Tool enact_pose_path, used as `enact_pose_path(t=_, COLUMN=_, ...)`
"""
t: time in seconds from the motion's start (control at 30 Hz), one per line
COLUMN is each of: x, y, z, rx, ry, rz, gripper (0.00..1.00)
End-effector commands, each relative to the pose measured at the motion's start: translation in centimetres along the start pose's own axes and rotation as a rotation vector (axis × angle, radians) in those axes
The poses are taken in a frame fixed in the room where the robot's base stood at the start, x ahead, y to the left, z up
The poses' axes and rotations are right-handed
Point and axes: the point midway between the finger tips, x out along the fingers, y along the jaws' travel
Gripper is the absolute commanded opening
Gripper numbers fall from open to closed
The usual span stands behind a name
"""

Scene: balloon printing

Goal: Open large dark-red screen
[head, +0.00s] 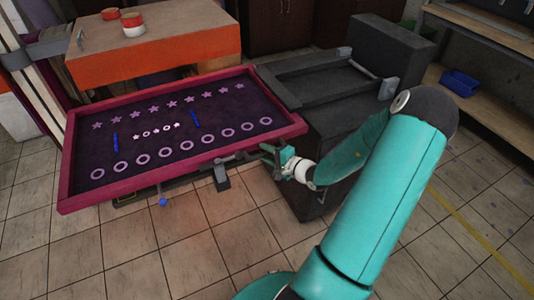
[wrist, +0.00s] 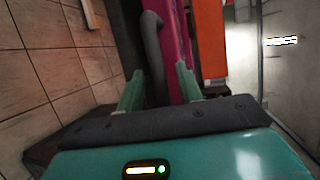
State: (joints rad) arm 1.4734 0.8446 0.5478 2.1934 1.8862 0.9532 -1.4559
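The large dark-red screen (head: 130,187) lies low and slightly tilted at the left of the head view, a dark mesh with pink stars and rings inside a dark-red frame. A grey handle (head: 228,158) sits along its near edge. My gripper (head: 268,152) is at the screen's near right corner, close to the handle. In the wrist view my gripper (wrist: 158,86) has its two green fingers apart, with the curved grey handle (wrist: 153,45) and the magenta frame edge (wrist: 172,35) showing between them. Whether a finger touches the handle, I cannot tell.
An orange-sided table (head: 150,62) with red-and-white rolls stands behind the screen. A dark grey machine body (head: 325,140) stands right of it, beside my arm. A shelf with a blue bin (head: 460,83) is at the far right. Tiled floor (head: 160,260) is free in front.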

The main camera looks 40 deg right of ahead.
Motion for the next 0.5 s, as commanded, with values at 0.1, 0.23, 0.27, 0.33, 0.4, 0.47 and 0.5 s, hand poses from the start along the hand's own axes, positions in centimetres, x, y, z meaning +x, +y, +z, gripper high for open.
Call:
enact_pose_path(t=0.1, x=0.26, y=0.0, z=0.03, rx=0.001, ry=0.0, rz=0.0, gripper=0.36)
enact_pose_path(t=0.23, x=0.23, y=-0.01, z=0.01, rx=0.0, ry=0.0, rz=0.0, gripper=0.36)
enact_pose_path(t=0.27, x=0.22, y=-0.01, z=0.01, rx=0.0, ry=0.0, rz=0.0, gripper=0.36)
enact_pose_path(t=0.33, x=0.21, y=-0.01, z=0.01, rx=0.0, ry=0.0, rz=0.0, gripper=0.24)
enact_pose_path(t=0.4, x=0.2, y=-0.01, z=0.01, rx=0.0, ry=0.0, rz=0.0, gripper=0.1)
enact_pose_path(t=0.47, x=0.2, y=-0.01, z=0.01, rx=0.0, ry=0.0, rz=0.0, gripper=0.0)
enact_pose_path(t=0.5, x=0.19, y=-0.01, z=0.01, rx=0.0, ry=0.0, rz=0.0, gripper=0.0)
